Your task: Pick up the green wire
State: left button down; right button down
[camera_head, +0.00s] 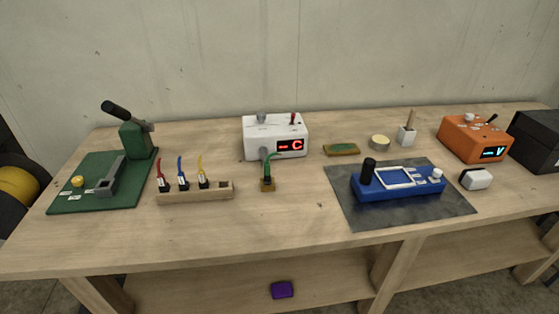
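The green wire (267,164) stands upright on the table in front of the white meter box. Its lower end sits in a small brownish block or stand, and its upper end bends to the right. It overlaps the lower left part of the white box (262,132) in the picture; I cannot tell whether they touch. Neither of my grippers shows in the head view.
A wooden rack (195,191) with red, blue and yellow wires stands to the left. A green press (137,140) is at far left. A blue device (398,187) lies on a dark mat (352,212). An orange meter (467,140) is at right. The front middle table (285,230) is clear.

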aim_at(267, 177)
jog(key=l+u, duration=0.2)
jog(key=l, duration=0.4)
jog(key=l+u, duration=0.2)
jog(key=l, duration=0.4)
jog(key=l+u, duration=0.2)
jog(key=l, duration=0.4)
jog(key=k+l+u, duration=0.2)
jog(key=l, duration=0.4)
jog(key=l+u, duration=0.2)
jog(key=l, duration=0.4)
